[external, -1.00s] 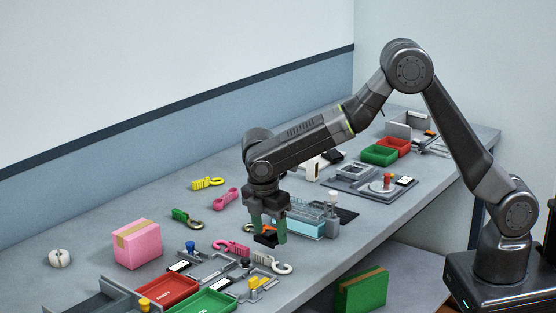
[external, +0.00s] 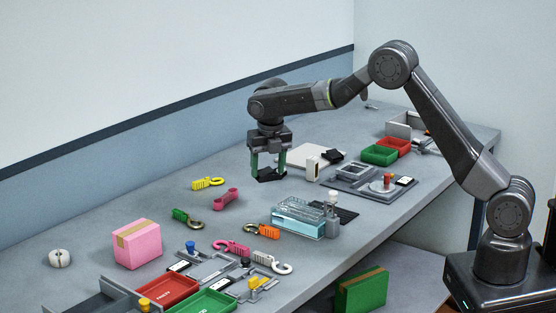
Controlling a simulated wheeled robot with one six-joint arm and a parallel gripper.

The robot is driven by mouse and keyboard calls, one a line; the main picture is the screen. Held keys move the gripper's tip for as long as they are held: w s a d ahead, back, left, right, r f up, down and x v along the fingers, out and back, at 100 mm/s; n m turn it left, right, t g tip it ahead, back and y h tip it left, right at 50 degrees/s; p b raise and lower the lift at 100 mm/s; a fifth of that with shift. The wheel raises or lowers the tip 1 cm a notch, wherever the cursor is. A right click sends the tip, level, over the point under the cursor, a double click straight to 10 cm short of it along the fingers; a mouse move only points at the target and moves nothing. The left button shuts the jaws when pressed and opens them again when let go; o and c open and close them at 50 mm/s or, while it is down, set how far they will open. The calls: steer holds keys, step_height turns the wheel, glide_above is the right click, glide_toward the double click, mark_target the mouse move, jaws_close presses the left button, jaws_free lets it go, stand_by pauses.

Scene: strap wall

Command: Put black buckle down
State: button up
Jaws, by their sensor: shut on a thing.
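My gripper (external: 268,170), with green fingertips, points down over the middle-back of the grey table. It is shut on the black buckle (external: 269,176), a small dark piece low between the fingertips. I cannot tell whether the buckle touches the table or is held above it.
A white block (external: 312,167) stands just right of the gripper.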

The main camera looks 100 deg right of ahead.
mark_target(276, 167)
steer(key=shift+n, duration=0.9)
steer(key=shift+s+d+f+p, duration=0.3)
steer(key=shift+d+f, duration=0.3)
steer(key=shift+f, duration=1)
steer(key=shift+s+d+f+p, duration=0.25)
steer(key=shift+d+f, duration=0.35)
steer(key=shift+f, duration=1.05)
steer(key=shift+s+d+f+p, duration=0.3)
steer(key=shift+d+f, duration=0.3)
steer(key=shift+f, duration=1)
steer(key=o, duration=1)
steer(key=r, duration=0.3)
steer(key=a+r+b, duration=0.1)
steer(key=r, duration=0.7)
steer(key=shift+s+a+r+b, duration=0.2)
steer(key=shift+s+a+b, duration=0.05)
steer(key=shift+s+b, duration=0.05)
steer(key=shift+a+r, duration=0.1)
steer(key=shift+r, duration=0.25)
steer(key=shift+c, duration=1.4)
